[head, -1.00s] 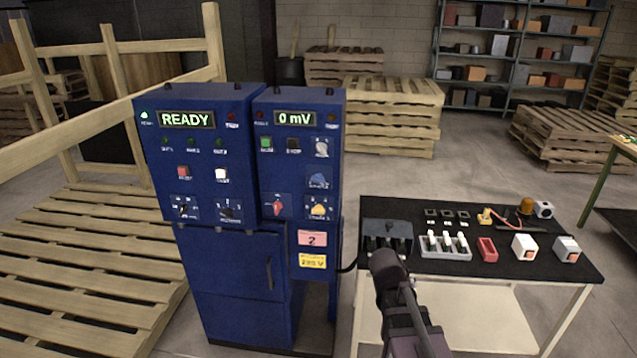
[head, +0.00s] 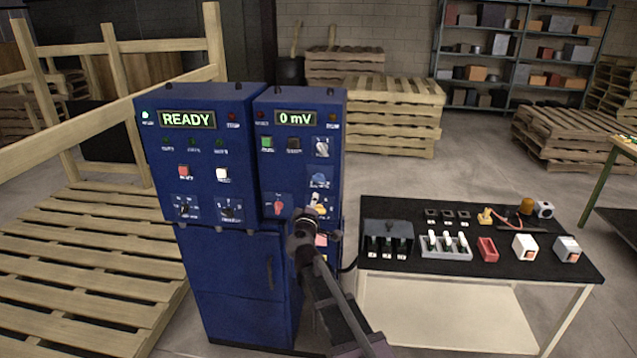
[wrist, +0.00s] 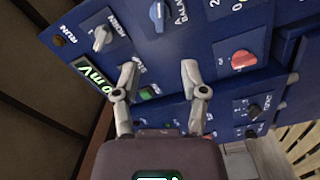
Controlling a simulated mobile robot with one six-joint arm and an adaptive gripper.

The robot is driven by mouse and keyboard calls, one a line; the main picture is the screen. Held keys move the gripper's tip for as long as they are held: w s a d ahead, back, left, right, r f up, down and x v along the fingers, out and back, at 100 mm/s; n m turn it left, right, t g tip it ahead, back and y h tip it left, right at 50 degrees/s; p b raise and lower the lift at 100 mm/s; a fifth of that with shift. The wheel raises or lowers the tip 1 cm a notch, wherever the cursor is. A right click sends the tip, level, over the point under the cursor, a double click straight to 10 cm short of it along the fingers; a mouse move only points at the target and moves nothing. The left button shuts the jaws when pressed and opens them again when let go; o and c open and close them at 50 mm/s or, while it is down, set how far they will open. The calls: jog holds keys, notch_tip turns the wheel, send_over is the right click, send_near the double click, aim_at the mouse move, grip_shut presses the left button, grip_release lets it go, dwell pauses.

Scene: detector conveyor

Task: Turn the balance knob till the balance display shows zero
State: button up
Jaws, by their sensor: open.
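The balance display (head: 295,118) on the right blue cabinet reads 0 mV; it also shows at a slant in the wrist view (wrist: 92,76). The balance knob is blue (head: 319,181) and sits on the lower right of that panel; it also shows near the top edge of the wrist view (wrist: 158,14), its label partly cut off. My gripper (wrist: 159,76) is open and empty, its two fingers spread before the panel. In the head view it is just below the blue knob, partly covering the yellow knob (head: 321,209). It appears apart from the blue knob.
A grey knob (head: 322,147) is above the blue one and a red knob (head: 279,205) to its left. A green button (head: 267,142) is near the display. The left cabinet's display (head: 187,119) reads READY. A black-topped table (head: 500,275) with small parts stands right.

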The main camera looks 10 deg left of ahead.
aim_at(318, 182)
jog(key=shift+w, duration=0.1)
dwell(0.3)
jog(key=w, duration=1.3)
jog(key=shift+w+d, duration=0.25)
jog(key=shift+w, duration=0.1)
grip_shut()
